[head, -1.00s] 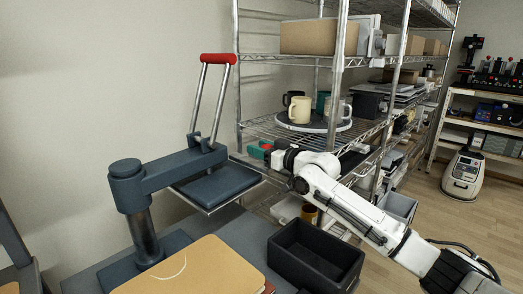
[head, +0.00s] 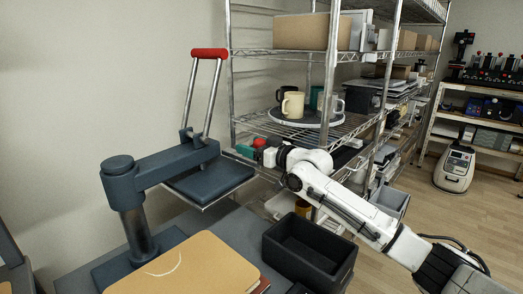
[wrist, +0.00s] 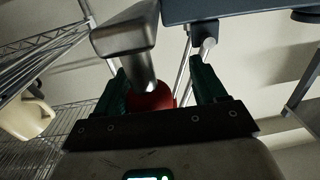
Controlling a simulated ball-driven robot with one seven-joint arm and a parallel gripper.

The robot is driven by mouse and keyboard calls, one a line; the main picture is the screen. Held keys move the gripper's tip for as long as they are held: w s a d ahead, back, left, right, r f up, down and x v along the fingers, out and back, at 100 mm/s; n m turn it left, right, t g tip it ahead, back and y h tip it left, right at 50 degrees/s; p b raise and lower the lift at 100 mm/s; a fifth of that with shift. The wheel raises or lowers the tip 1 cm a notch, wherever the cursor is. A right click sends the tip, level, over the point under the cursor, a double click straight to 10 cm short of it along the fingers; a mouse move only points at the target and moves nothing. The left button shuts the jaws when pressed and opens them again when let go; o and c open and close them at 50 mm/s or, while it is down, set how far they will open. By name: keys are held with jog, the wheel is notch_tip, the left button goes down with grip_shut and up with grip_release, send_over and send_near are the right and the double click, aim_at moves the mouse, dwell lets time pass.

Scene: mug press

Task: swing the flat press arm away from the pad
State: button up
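The press stands on the left, with a round dark blue column (head: 136,222). Its flat press arm (head: 165,163) reaches right from the column. A dark blue flat plate (head: 212,182) hangs at its end, and a red grip (head: 209,53) on two metal rods rises above it. I cannot make out the pad separately. My gripper (head: 246,150) is just right of and behind the plate, well below the red grip. In the wrist view my gripper (wrist: 160,88) has its green fingers apart.
A black open bin (head: 308,250) and a tan board (head: 185,265) lie on the grey table in front. A wire shelf (head: 331,70) with mugs on a round tray (head: 304,118) stands behind my gripper.

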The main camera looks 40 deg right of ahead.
jog(key=s+d+b, duration=0.1)
jog(key=s, duration=0.9)
jog(key=shift+d, duration=0.3)
jog(key=shift+s, duration=0.1)
